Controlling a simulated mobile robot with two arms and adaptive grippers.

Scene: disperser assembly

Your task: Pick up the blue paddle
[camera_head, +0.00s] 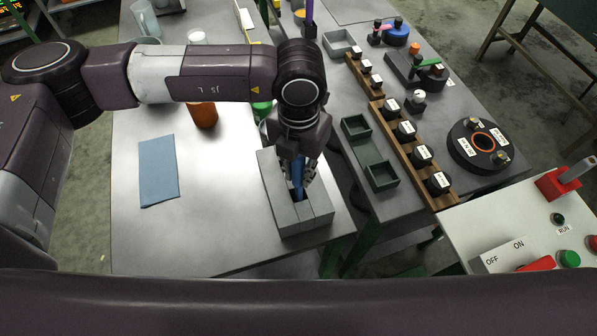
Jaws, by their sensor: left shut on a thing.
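The blue paddle (297,178) stands upright in the grey block holder (281,207) near the front right of the left table. My left gripper (300,168) points down over the holder and is shut on the blue paddle. The fingers hide much of the paddle, and I cannot tell whether its lower end is still inside the slot. My right gripper does not show.
A blue cloth (159,170) lies on the table to the left. An orange-brown jar (203,114) stands behind it. To the right are a green tray (369,153), a wooden rack (416,153) of labelled black-topped bottles, a round black fixture (479,147) and a switch panel (520,240).

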